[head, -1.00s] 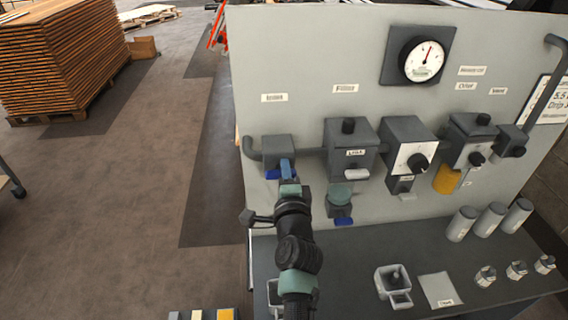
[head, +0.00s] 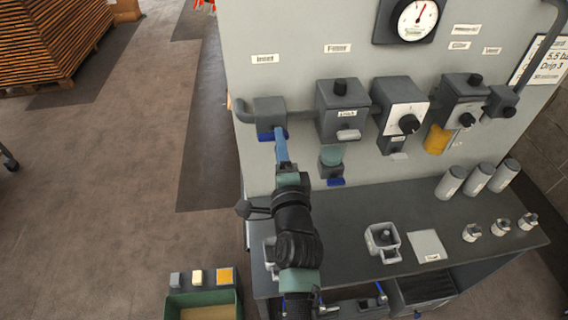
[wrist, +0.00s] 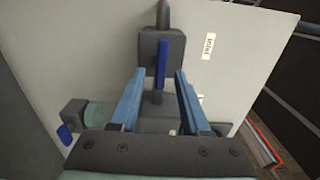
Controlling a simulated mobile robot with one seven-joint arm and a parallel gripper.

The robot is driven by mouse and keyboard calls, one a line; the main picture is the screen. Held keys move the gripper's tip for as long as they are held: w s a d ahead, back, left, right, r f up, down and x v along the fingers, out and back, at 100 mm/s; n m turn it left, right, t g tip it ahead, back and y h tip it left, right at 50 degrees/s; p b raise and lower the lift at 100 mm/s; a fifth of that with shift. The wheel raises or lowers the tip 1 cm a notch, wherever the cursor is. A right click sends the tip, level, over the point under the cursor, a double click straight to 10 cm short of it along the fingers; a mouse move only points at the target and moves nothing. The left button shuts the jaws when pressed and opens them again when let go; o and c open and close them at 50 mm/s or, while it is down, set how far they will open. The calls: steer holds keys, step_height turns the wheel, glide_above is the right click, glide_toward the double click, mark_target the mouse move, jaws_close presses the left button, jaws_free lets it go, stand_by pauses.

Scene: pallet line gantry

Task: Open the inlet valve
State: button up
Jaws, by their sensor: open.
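The inlet valve (head: 269,111) is a dark grey block at the left end of the pipe on the panel, under a label "Inlet" (head: 265,58). Its blue lever (head: 265,136) lies along the pipe; the wrist view shows the lever (wrist: 161,62) upright in the picture, on the front of the valve body (wrist: 147,47). My gripper (head: 281,136) is in front of the valve and hides part of the lever in the head view. In the wrist view my gripper (wrist: 160,75) is open, its two blue fingers on either side of the lever's line, with gaps to it. Contact is not visible.
A filter unit (head: 342,108), a regulator (head: 398,102) and a gauge (head: 416,18) are farther right on the panel. A grey bench (head: 345,215) below holds cups and fittings. A green crate (head: 203,297) is at lower left. Open floor (head: 120,140) lies left.

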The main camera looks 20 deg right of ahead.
steer(key=p+v, duration=0.1)
steer(key=v, duration=0.5)
steer(key=shift+s+p, duration=0.3)
steer(key=shift+p, duration=0.05)
steer(key=shift+a+r, duration=0.1)
steer(key=w+a+r+n+t+y+b, duration=0.1)
steer(key=a+r+n+t+b, duration=0.3)
steer(key=r, duration=0.8)
steer(key=w+a+r+n+t+y, duration=0.1)
steer(key=a+r+n, duration=0.5)
steer(key=r, duration=0.6)
steer(key=s+a+r+n+t+y+b, duration=0.1)
steer(key=s+a+r+n+t, duration=0.1)
steer(key=s+r+n, duration=0.3)
steer(key=s+a+r+n+t+y+b, duration=0.1)
steer(key=s+a+r+n, duration=0.4)
steer(key=r, duration=0.9)
steer(key=s+n+t+y, duration=0.1)
steer(key=s+t, duration=0.1)
steer(key=s, duration=0.1)
steer(key=shift+b, duration=0.35)
